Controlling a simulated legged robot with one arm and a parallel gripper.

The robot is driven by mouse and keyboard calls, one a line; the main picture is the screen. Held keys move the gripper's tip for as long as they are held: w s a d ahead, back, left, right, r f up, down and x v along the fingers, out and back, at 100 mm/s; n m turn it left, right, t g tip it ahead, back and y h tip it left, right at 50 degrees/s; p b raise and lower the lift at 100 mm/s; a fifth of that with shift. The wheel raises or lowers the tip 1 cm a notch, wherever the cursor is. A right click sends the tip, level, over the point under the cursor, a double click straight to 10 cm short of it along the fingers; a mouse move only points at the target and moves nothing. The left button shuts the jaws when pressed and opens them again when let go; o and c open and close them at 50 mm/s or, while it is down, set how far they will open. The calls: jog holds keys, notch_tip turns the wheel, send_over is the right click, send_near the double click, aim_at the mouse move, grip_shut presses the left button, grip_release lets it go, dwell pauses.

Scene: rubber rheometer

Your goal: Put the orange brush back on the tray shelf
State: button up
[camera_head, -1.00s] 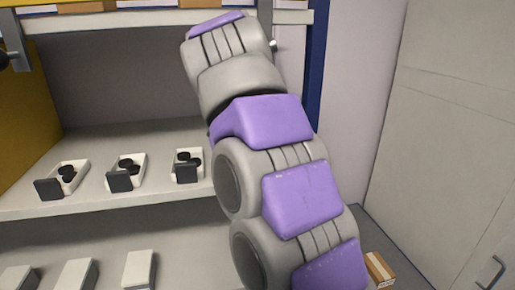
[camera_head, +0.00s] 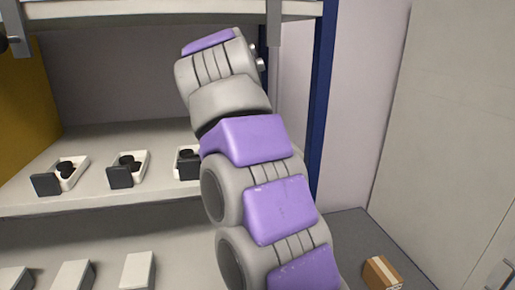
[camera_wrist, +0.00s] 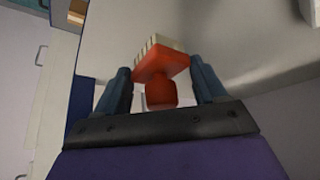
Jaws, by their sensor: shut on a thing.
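In the wrist view my gripper (camera_wrist: 163,92) is shut on the orange brush (camera_wrist: 162,68). The brush has an orange-red body and pale bristles, and its rounded end sits between the two dark blue fingers. In the head view my arm rises in front of the shelving, and the gripper and brush cannot be made out there. A middle shelf (camera_head: 100,200) holds several small white trays with black round pieces; one tray (camera_head: 70,173) is at the left and another (camera_head: 128,167) is beside it. My arm partly covers a third tray (camera_head: 188,163).
A lower shelf (camera_head: 105,245) holds several white boxes (camera_head: 138,268). A blue upright post (camera_head: 322,100) stands right of my arm. A cardboard box (camera_head: 381,272) lies on a dark surface at the lower right. A grey cabinet (camera_head: 450,130) stands at the far right.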

jog(key=o, duration=0.5)
jog(key=shift+d+f, duration=0.1)
jog(key=shift+d, duration=0.05)
jog(key=o, duration=0.4)
jog(key=shift+d, duration=0.4)
jog(key=shift+o, duration=0.2)
jog(key=shift+a, duration=0.1)
jog(key=shift+a, duration=0.1)
jog(key=shift+a+f, duration=0.1)
jog(key=shift+a, duration=0.1)
jog(key=p+v, duration=0.1)
jog(key=v, duration=0.1)
jog(key=p+v, duration=0.3)
jog(key=shift+d+r, duration=0.3)
jog(key=shift+r, duration=0.1)
jog(key=s+a, duration=0.6)
jog(key=s, duration=0.4)
jog(key=shift+s+f, duration=0.25)
jog(key=shift+f, duration=0.1)
jog(key=shift+d, duration=0.1)
